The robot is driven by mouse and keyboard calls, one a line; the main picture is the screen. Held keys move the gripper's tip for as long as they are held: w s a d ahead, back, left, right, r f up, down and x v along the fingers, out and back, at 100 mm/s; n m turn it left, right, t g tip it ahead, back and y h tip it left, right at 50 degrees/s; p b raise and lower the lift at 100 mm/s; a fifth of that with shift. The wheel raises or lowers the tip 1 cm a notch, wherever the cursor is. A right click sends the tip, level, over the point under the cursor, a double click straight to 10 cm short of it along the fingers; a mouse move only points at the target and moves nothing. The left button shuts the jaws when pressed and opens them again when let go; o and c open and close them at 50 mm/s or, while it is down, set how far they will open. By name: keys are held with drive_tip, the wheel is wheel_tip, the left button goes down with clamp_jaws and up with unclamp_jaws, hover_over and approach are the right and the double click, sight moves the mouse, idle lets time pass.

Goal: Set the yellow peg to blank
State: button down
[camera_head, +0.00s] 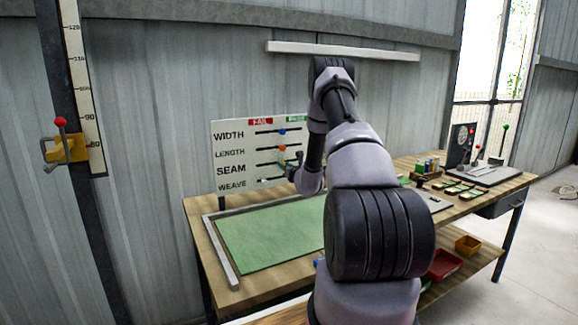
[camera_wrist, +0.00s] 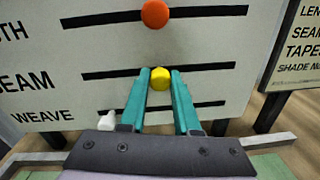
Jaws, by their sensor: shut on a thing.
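The white check board (camera_head: 228,155) stands at the back of the bench, with slots beside WIDTH, LENGTH, SEAM and WEAVE and a red FAIL and a green PASS heading. The yellow peg (camera_wrist: 160,78) sits at the SEAM slot, near the slot's middle. My gripper (camera_wrist: 161,76), with teal fingers, is shut on the yellow peg, one finger on each side. It also shows in the head view (camera_head: 289,168), in front of the board. The orange peg (camera_wrist: 155,13) is above, near the middle of the LENGTH slot.
The white peg (camera_wrist: 107,118) is at the left end of the WEAVE slot, just left of my fingers. The blue peg (camera_head: 282,131) is on the WIDTH slot. A green mat (camera_head: 265,235) lies bare below the board. A second sign (camera_wrist: 297,50) stands close on the right.

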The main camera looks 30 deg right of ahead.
drive_tip(key=c, duration=0.6)
unclamp_jaws()
drive_tip(key=shift+s, duration=0.15)
drive_tip(key=s, duration=1)
drive_tip(key=shift+s, duration=0.3)
drive_tip(key=shift+a+r, duration=0.1)
drive_tip(key=shift+a, duration=0.05)
